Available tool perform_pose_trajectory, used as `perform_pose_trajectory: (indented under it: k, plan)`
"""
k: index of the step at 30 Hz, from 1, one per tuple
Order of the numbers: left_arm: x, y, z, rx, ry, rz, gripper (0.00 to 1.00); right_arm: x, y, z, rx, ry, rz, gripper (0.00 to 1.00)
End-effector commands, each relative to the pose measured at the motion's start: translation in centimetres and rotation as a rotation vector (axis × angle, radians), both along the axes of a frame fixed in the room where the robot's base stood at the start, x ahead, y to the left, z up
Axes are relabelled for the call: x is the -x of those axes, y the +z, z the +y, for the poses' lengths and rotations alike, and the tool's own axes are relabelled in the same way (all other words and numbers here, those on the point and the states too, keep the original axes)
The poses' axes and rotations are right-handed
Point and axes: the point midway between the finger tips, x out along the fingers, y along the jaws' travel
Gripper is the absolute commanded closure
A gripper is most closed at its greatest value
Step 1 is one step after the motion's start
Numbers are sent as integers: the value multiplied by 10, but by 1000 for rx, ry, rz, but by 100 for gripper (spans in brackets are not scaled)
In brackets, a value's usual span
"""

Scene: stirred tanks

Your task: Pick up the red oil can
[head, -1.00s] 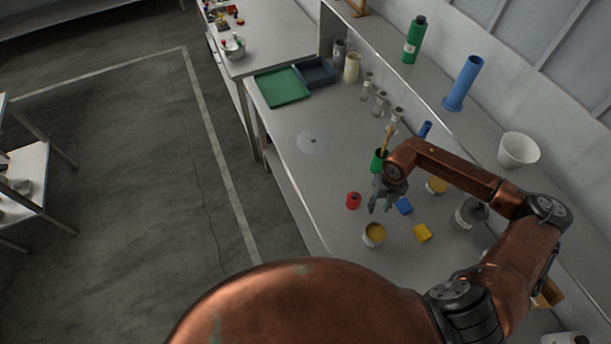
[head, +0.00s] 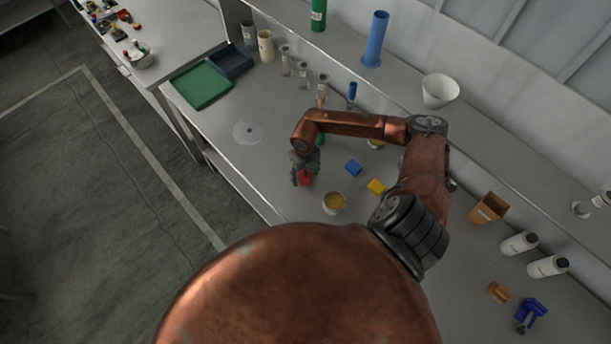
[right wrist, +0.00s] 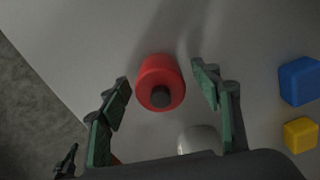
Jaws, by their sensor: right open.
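The red oil can (head: 306,179) stands on the grey bench, partly hidden by my right gripper (head: 303,180) in the head view. In the right wrist view the red oil can (right wrist: 160,80) shows from above with a dark cap. My right gripper (right wrist: 164,88) is open, with one green finger to the left of the can and one to the right. A gap shows between the can and each finger. My left gripper is not in view.
A cup with yellow contents (head: 334,203) stands close by on the right. A blue block (head: 354,168) and a yellow block (head: 377,187) lie further right. A flat pale disc (head: 249,133) and a green tray (head: 201,85) lie to the left.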

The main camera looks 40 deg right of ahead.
Motion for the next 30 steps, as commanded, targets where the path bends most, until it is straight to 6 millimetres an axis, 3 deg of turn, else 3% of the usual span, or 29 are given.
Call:
perform_pose_trajectory:
  k: [6, 26, 30]
  plan:
    - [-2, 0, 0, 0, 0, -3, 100, 0, -1, -1, 0, -1, -1, 43]
    - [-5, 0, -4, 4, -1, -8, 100, 1, 0, -1, 0, -2, -1, 89]
    - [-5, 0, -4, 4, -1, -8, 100, 0, 0, -1, 0, -2, -1, 89]
